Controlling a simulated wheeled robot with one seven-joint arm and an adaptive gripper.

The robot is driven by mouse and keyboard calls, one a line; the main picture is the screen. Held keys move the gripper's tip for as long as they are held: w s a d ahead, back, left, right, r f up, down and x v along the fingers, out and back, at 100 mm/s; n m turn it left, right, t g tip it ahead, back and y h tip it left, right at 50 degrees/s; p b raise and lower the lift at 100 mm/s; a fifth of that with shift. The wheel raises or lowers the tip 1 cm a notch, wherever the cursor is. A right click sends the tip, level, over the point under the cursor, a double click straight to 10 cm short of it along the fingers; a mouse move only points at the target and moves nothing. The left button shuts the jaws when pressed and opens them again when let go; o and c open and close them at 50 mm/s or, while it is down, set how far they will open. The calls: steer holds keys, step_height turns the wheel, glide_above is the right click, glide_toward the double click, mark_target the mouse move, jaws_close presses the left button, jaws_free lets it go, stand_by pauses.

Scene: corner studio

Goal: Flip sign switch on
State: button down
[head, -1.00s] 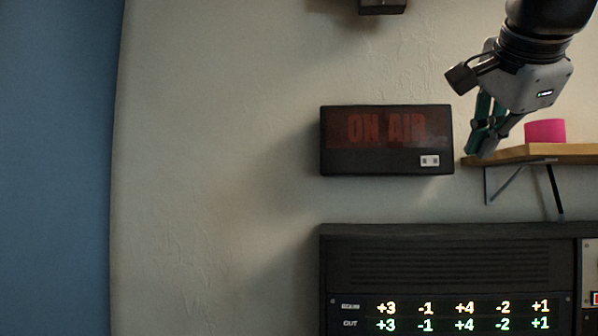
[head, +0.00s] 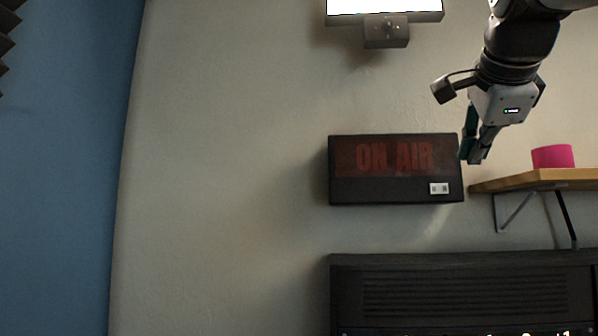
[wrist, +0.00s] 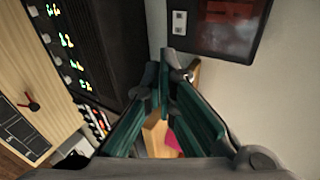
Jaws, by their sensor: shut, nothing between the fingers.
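The black sign box (head: 350,192) hangs on the wall with dark red "ON AIR" lettering that looks unlit. Its small white switch (head: 439,188) sits at the lower right of its front face. In the wrist view the sign (wrist: 235,42) is at the top right, and the switch (wrist: 179,22) shows near its left edge. My gripper (head: 470,160) is shut and empty, its fingers pointing down beside the sign's right end, above and right of the switch. In the wrist view the closed fingertips (wrist: 163,88) are below the switch in the picture. I cannot tell whether they touch the sign.
A wooden shelf (head: 535,184) with a pink object (head: 553,156) is right of the sign. A black rack unit (head: 460,295) stands below. A grey box (head: 386,31) under a bright panel (head: 385,10) is above. The wall left of the sign is clear.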

glide_toward(439, 189)
steer(key=w+d+f, duration=0.3)
steer(key=d+f, duration=0.1)
steer(key=shift+w+f+p, duration=0.1)
steer(key=shift+w+p, duration=0.4)
steer(key=shift+w, duration=0.1)
